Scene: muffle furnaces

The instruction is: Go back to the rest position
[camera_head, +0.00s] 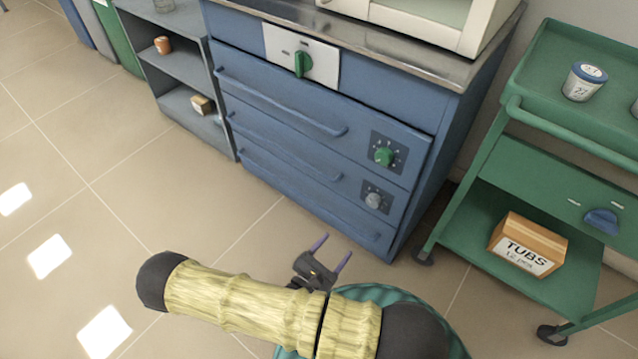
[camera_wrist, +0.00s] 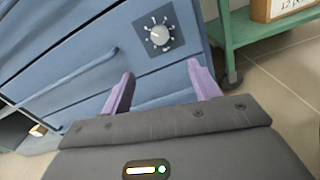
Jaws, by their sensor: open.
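My gripper (camera_head: 331,252) is open and empty, low in front of the blue drawer cabinet (camera_head: 262,131). Its two purple fingers also show apart in the wrist view (camera_wrist: 160,88), with nothing between them. In the head view my arm, in a straw-coloured cover, crosses the bottom of the picture and hides part of the floor. The gripper looks apart from the cabinet front. A grey dial (camera_wrist: 158,36) on the cabinet lies beyond the fingers in the wrist view.
A green trolley (camera_head: 515,112) with a labelled tub (camera_head: 583,82) and a TUBS box (camera_head: 527,246) stands at the right. Grey shelves (camera_head: 182,68) stand left of the cabinet. A white appliance (camera_head: 440,33) sits on the cabinet top. Tiled floor (camera_head: 90,160) is clear at the left.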

